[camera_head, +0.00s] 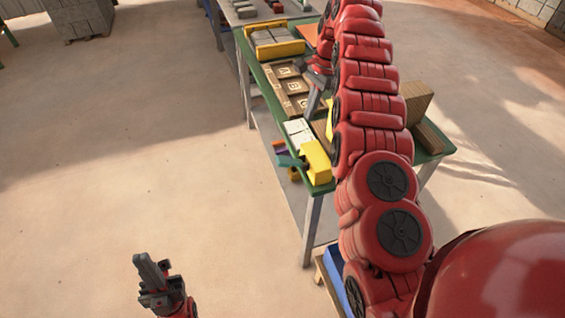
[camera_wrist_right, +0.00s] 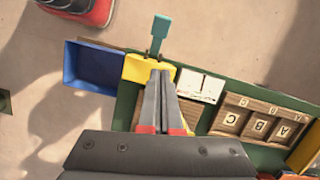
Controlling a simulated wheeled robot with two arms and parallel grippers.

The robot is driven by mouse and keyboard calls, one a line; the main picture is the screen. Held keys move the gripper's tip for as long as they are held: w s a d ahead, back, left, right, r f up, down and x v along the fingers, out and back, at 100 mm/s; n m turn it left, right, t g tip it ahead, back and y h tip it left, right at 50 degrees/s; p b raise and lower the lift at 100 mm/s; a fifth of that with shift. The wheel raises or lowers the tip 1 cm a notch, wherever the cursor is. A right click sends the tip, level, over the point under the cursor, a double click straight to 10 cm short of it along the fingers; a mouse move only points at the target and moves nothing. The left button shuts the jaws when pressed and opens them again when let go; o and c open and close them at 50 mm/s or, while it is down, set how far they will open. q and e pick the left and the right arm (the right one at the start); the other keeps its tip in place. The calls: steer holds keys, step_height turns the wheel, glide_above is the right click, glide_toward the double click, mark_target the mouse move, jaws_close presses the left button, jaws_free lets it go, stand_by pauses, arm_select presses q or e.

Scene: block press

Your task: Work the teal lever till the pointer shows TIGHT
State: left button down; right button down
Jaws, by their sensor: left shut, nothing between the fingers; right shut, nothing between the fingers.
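The teal lever (camera_wrist_right: 158,33) sticks out from a yellow block (camera_wrist_right: 137,68) at the table's edge in the right wrist view. The lever (camera_head: 290,162) and yellow block (camera_head: 316,163) also show in the head view. A white panel (camera_wrist_right: 200,88) with dark marks lies beside the block; its pointer and wording are too small to read. My right gripper (camera_wrist_right: 160,74) is shut and empty, its tips appearing over the yellow block, short of the lever; contact cannot be told. My left gripper (camera_head: 150,272) is shut and empty, over the floor away from the table.
A wooden tray with lettered blocks (camera_wrist_right: 257,121) lies along the green table beyond the panel. A blue bin (camera_wrist_right: 95,66) is beside the yellow block. A yellow-edged holder (camera_head: 274,40) stands at the far end. My right arm hides part of the table.

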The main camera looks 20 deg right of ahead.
steer(key=shift+s+r, duration=0.1)
steer(key=shift+r, duration=0.15)
steer(key=f+n+t+p, duration=0.1)
steer(key=f+n, duration=0.1)
steer(key=f, duration=0.1)
steer(key=f+n+t+p, duration=0.1)
steer(key=f+n+p, duration=0.1)
steer(key=f+n, duration=0.1)
steer(key=w+d+f+n+t+p, duration=0.1)
steer(key=f+n, duration=0.2)
steer(key=shift+d+f+t+p, duration=0.1)
steer(key=shift+f+t+p, duration=0.1)
steer(key=shift+t+p, duration=0.15)
steer(key=s+a+r+n+t+y+p, duration=0.1)
steer(key=s+r+n+t, duration=0.4)
steer(key=s, duration=0.6)
steer(key=shift+s+a+r+t+y+p, duration=0.2)
steer(key=shift+a+t+y+p, duration=0.35)
steer(key=shift+p, duration=0.6)
steer(key=shift+w+a, duration=0.1)
steer(key=shift+a, duration=0.05)
